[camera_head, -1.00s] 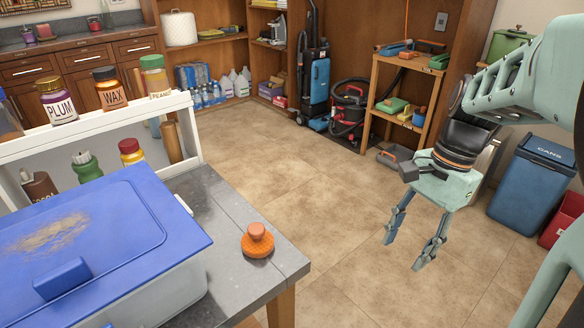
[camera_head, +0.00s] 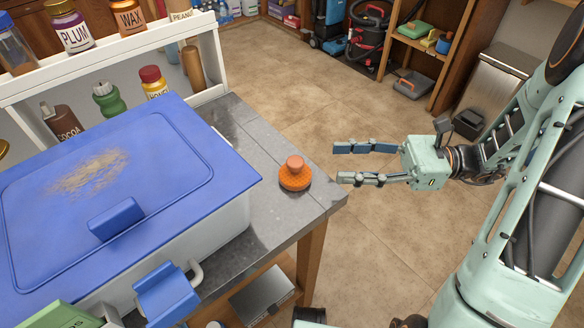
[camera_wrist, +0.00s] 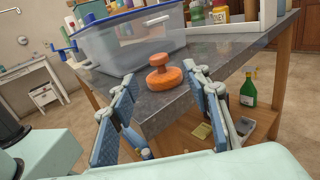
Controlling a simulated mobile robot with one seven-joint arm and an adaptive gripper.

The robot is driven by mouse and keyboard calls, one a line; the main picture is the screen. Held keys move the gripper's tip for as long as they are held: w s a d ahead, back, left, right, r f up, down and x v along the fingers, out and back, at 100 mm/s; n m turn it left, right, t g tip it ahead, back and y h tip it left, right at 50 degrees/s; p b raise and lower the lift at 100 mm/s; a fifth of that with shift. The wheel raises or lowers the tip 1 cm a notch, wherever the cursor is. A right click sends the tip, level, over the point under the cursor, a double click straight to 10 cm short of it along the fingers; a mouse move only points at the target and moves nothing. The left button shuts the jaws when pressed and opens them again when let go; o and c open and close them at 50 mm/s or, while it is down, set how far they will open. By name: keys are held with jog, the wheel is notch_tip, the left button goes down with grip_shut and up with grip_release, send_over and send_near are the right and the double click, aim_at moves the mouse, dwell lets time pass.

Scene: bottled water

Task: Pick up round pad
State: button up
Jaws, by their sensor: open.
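The round pad (camera_head: 295,175) is an orange disc with a knob on top. It sits upright on the grey table top (camera_head: 263,217), close to the right edge. It also shows in the wrist view (camera_wrist: 164,75), ahead of my fingers and between them. My gripper (camera_head: 341,163) is open and empty. In the head view it is just right of the table edge, with its fingers pointing left toward the pad and apart from it. In the wrist view my gripper (camera_wrist: 165,98) has one finger on each side of the picture.
A clear bin with a blue lid (camera_head: 128,180) stands left of the pad. A white shelf (camera_head: 110,40) with several jars and bottles is behind it. A green bottle (camera_wrist: 249,90) stands on the table's lower shelf.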

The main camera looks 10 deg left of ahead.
aim_at(295, 161)
jog(key=a, duration=0.3)
jog(key=s+a+b, duration=0.1)
jog(key=a, duration=0.2)
jog(key=s+a+b, duration=0.1)
jog(key=a, duration=0.3)
jog(key=shift+s+r, duration=0.1)
jog(key=shift+r, duration=0.05)
jog(key=shift+c, duration=0.6)
grip_shut()
jog(key=shift+r, duration=0.1)
